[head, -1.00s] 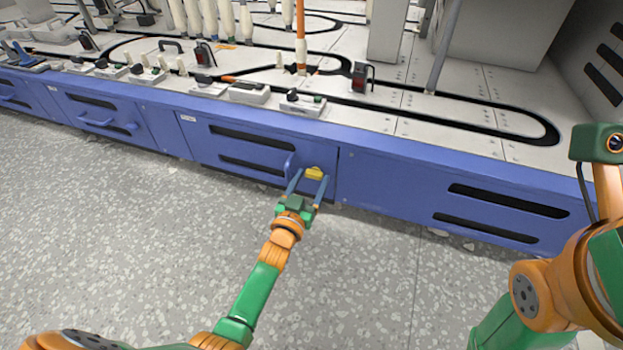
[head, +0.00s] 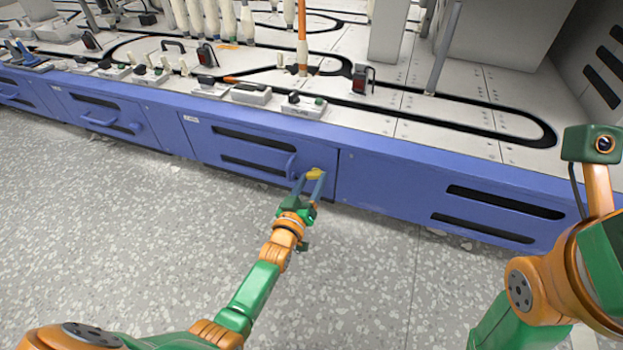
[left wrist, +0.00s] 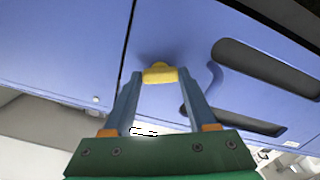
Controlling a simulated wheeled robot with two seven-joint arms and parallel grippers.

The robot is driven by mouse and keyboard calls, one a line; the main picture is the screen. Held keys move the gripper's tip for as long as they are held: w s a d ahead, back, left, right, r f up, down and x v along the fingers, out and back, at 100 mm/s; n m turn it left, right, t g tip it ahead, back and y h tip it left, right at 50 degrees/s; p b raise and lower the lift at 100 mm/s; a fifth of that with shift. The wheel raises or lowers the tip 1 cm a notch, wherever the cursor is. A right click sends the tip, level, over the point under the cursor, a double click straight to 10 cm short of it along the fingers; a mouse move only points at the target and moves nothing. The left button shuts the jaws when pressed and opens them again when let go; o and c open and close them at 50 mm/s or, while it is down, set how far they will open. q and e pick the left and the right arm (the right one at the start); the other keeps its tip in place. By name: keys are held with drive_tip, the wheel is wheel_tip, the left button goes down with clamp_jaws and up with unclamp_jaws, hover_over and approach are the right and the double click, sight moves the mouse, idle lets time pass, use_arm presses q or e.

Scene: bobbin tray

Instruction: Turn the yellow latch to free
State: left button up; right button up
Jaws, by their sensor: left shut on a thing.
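The yellow latch (head: 315,174) sits on the blue front panel near the right edge of a slotted drawer, just right of its blue handle (head: 291,167). My left gripper (head: 312,178) is at the latch, its two blue fingers shut on it. In the left wrist view the latch (left wrist: 159,73) lies between the fingertips (left wrist: 160,80), and its bar looks nearly level across that picture. The blue handle (left wrist: 214,76) curves close to the finger at right there. My right arm shows at the right edge of the head view; its fingers are out of sight.
Above the panel is a pale machine deck (head: 430,122) with a dark track, bobbins and small switch boxes. Another blue panel (head: 400,190) with slots lies to the right. The speckled floor (head: 140,240) in front is clear.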

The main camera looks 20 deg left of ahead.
use_arm(q)
drive_tip(key=n, duration=0.2)
drive_tip(key=shift+n, duration=0.4)
drive_tip(key=n, duration=0.3)
drive_tip(key=shift+n, duration=0.3)
drive_tip(key=n, duration=0.4)
drive_tip(key=shift+f, duration=0.1)
drive_tip(key=shift+n, duration=1.5)
drive_tip(key=o, duration=1.4)
drive_tip(key=shift+c, duration=0.2)
